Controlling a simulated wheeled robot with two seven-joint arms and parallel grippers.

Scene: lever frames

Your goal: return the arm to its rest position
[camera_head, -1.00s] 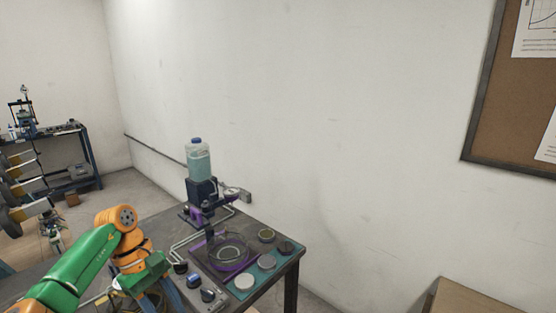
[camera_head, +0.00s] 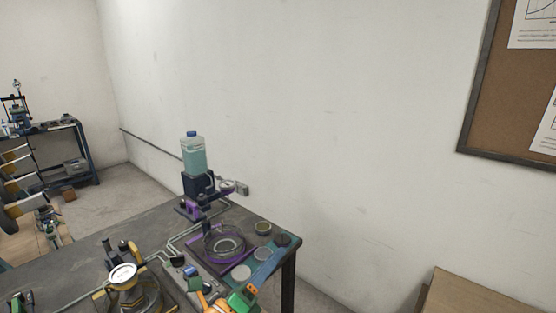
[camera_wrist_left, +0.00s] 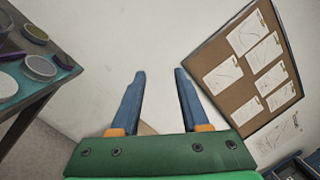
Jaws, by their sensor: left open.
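My left gripper (camera_head: 267,266) shows at the bottom of the head view, in front of the table's right part. Its green body and a blue finger reach up over the front edge of the table (camera_head: 150,222). In the left wrist view the two blue fingers (camera_wrist_left: 160,75) stand apart with nothing between them, facing the white wall. Most of the left arm is out of the picture. My right gripper is in neither view.
A bottle (camera_head: 193,155) on a dark stand, a glass dish (camera_head: 224,243), small round dishes (camera_head: 263,228) and a gauge (camera_head: 123,276) stand on the table. A cork board (camera_wrist_left: 262,62) hangs on the wall. A wooden surface (camera_head: 478,295) lies at lower right.

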